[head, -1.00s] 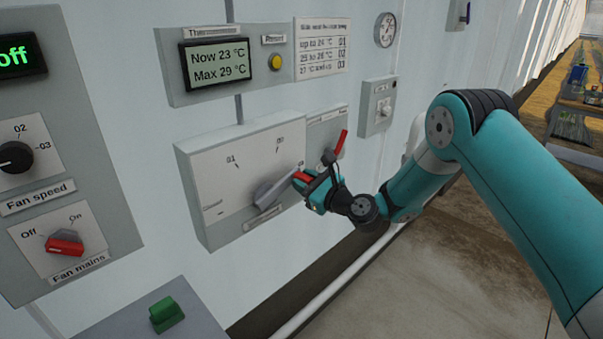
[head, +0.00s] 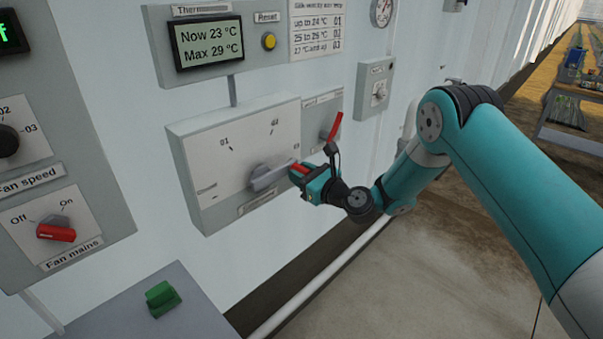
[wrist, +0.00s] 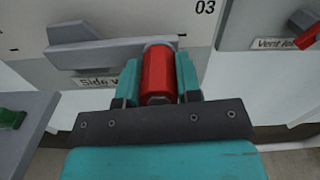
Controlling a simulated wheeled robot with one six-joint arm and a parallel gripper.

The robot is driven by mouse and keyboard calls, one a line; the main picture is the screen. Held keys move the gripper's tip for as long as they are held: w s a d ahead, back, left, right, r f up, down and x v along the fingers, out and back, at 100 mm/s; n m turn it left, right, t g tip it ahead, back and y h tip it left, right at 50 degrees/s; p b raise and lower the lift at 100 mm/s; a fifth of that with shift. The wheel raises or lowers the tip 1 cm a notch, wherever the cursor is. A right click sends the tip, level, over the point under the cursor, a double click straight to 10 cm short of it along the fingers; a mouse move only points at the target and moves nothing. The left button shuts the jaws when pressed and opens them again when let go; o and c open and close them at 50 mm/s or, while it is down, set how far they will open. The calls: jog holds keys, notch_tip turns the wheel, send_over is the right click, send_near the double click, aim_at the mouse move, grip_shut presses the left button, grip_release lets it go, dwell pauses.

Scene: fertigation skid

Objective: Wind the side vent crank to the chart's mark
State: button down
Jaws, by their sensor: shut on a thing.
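The side vent crank (head: 268,178) is a grey arm on a pale dial plate (head: 205,165) with marks 01 and 02 visible in the head view. The crank arm points right and slightly up. My gripper (head: 300,172) is shut on its red handle (wrist: 158,72), which sits between the two teal fingers in the wrist view. The 03 mark (wrist: 205,8) shows just beyond and right of the handle there. The chart (head: 317,27) lists up to 24 °C as 01, a middle band as 02, and 27 °C and up as 03. The thermometer (head: 209,41) reads Now 23 °C, Max 29 °C.
A vent lock with a red lever (head: 334,126) is close right of my gripper. A yellow reset button (head: 269,41) is above. The fan mains switch (head: 56,230) is at left, and a green knob (head: 161,296) is on a grey box below. Open floor lies right.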

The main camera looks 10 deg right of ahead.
jog(key=shift+f, duration=0.2)
jog(key=c, duration=0.8)
grip_release()
jog(key=shift+r, duration=0.1)
jog(key=shift+s+d, duration=0.35)
jog(key=shift+s, duration=0.05)
jog(key=shift+b+v, duration=8.15)
jog(key=shift+b, duration=0.4)
jog(key=shift+s+a, duration=0.1)
